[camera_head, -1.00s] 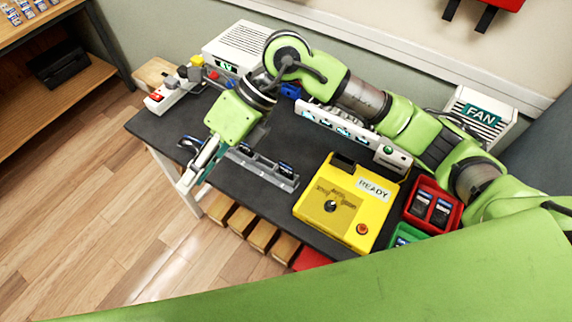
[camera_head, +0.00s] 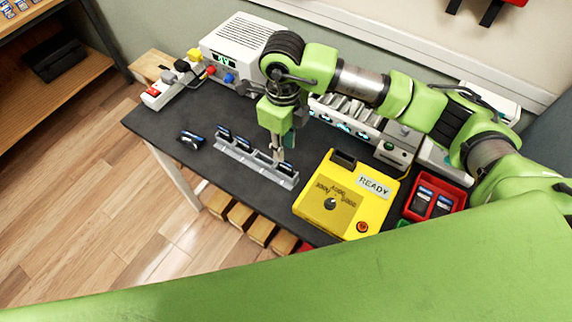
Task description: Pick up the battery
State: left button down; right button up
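No item is clearly marked as the battery. Small dark items with blue tops stand in a grey slotted rack (camera_head: 232,158): one at its left end (camera_head: 224,132), one beside it (camera_head: 243,143) and one near its right end (camera_head: 286,168). A similar dark item (camera_head: 191,138) lies loose on the table left of the rack. My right gripper (camera_head: 278,155) points down over the rack's right half, close to the right-end item. Its fingertips are small and partly merge with the rack, so contact and opening are unclear. My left gripper is out of view.
A yellow tester (camera_head: 346,214) marked READY stands right of the rack. A red bin (camera_head: 458,204) holds two dark items. A white box (camera_head: 238,38) and a power strip (camera_head: 170,92) are at the back left. The dark table (camera_head: 160,118) is clear at left.

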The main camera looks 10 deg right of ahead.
aim_at(286, 160)
jog(key=shift+s+f+p, duration=0.25)
jog(key=shift+f+p, duration=0.3)
jog(key=shift+f, duration=0.05)
jog(key=f, duration=0.1)
jog(key=f+p, duration=0.1)
jog(key=f, duration=0.1)
jog(key=shift+s+d+f, duration=0.15)
jog(key=shift+s+f, duration=0.05)
jog(key=shift+s, duration=0.05)
jog(key=shift+f, duration=0.4)
grip_shut()
